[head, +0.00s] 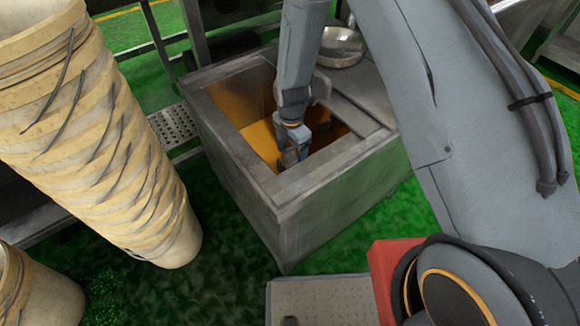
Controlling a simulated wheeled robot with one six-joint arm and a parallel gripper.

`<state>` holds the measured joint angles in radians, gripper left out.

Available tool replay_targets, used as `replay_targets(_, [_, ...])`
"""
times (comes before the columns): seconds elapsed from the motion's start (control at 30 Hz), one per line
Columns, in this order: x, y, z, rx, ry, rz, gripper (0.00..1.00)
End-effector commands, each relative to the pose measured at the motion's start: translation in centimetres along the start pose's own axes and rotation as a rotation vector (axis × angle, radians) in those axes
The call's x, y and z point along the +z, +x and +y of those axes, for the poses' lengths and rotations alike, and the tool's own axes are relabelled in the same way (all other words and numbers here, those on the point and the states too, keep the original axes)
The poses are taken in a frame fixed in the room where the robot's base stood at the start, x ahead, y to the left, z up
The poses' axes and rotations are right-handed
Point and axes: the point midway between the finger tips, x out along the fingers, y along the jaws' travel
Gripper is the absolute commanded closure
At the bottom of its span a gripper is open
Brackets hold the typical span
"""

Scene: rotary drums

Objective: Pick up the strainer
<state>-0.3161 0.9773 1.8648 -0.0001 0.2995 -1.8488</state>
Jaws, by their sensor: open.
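A round, shallow metal pan (343,46), which looks like the strainer, sits on the flat top at the back right of a grey metal tank (240,150). My arm covers part of its left side, and I cannot make out holes in it. My gripper (289,158) points down into the tank's open top, in front of and to the left of the pan and apart from it. Its jaws are open, and I see nothing held between them. What lies just below the fingertips is partly hidden by the gripper.
The tank's opening shows an orange-yellow inside (258,140), bounded by raised rims. A tall stack of cream buckets (95,140) stands at the left, with another bucket (40,290) below. A perforated metal step (173,124) lies left of the tank.

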Motion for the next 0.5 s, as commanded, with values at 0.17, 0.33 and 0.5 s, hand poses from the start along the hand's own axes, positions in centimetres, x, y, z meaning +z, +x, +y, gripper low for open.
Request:
replay_targets(0.17, [-0.1, 1.8, 0.0, -0.002, 0.000, 0.000, 0.23])
replay_targets(0.33, [-0.3, 4.2, 0.1, -0.003, -0.001, 0.001, 0.23])
replay_targets(0.5, [-0.3, 5.7, 0.2, 0.000, 0.000, 0.000, 0.23])
